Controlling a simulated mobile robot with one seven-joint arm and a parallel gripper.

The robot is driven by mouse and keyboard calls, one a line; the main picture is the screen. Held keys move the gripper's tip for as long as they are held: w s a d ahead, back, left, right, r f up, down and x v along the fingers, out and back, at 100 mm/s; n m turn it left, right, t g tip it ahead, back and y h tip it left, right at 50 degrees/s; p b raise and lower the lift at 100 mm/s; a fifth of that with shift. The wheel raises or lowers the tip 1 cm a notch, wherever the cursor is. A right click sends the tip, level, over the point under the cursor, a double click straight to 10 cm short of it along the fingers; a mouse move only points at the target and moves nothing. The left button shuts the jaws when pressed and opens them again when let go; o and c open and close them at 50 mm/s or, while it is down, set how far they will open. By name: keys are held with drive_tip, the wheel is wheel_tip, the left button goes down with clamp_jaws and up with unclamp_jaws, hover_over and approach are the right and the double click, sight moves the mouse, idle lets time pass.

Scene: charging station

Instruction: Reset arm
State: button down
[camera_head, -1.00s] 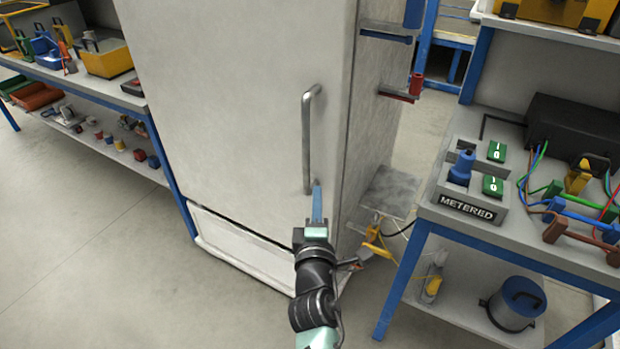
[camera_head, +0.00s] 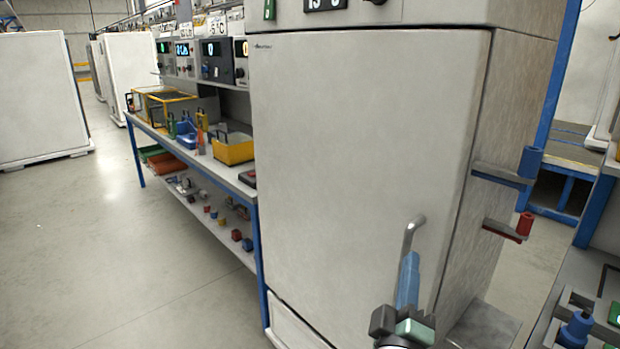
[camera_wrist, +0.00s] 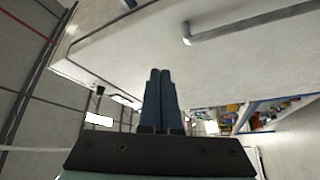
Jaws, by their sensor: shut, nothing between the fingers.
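My gripper (camera_head: 409,280) is at the lower right of the head view, pointing up in front of the large pale cabinet door (camera_head: 350,150). Its blue fingers are shut together with nothing between them, as the wrist view (camera_wrist: 160,80) also shows. The grey bar handle (camera_head: 412,232) on the door is partly hidden behind the fingers in the head view. In the wrist view the handle (camera_wrist: 250,25) runs across the upper right, apart from the fingertips. The door looks closed.
A blue-framed workbench (camera_head: 200,150) with a yellow bin (camera_head: 234,150) and tools stands left of the cabinet. Blue (camera_head: 530,163) and red (camera_head: 524,225) hooked parts stick out from the cabinet's right side. A bench edge is at the lower right. The floor at left is clear.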

drive_tip(key=s+a+r+m+t+y, duration=0.1)
drive_tip(key=s+a+r+m+t, duration=0.2)
drive_tip(key=r, duration=0.7)
drive_tip(key=s+a+r+m+t, duration=0.15)
drive_tip(key=a+r, duration=0.25)
drive_tip(key=r, duration=0.6)
drive_tip(key=s+a+r+m+t+y, duration=0.25)
drive_tip(key=s+a+r, duration=0.25)
drive_tip(key=s+r, duration=0.25)
drive_tip(key=s+a+r+m+t+y, duration=0.1)
drive_tip(key=s+a+r+m+y, duration=0.1)
drive_tip(key=s+a+r+y, duration=0.35)
wheel_tip(320, 180, up, 16)
drive_tip(key=d+h+p, duration=0.1)
drive_tip(key=d+p, duration=0.1)
drive_tip(key=p, duration=1.3)
drive_tip(key=shift+w+r+h, duration=0.15)
drive_tip(key=shift+r+h, duration=0.1)
drive_tip(key=shift+h, duration=0.15)
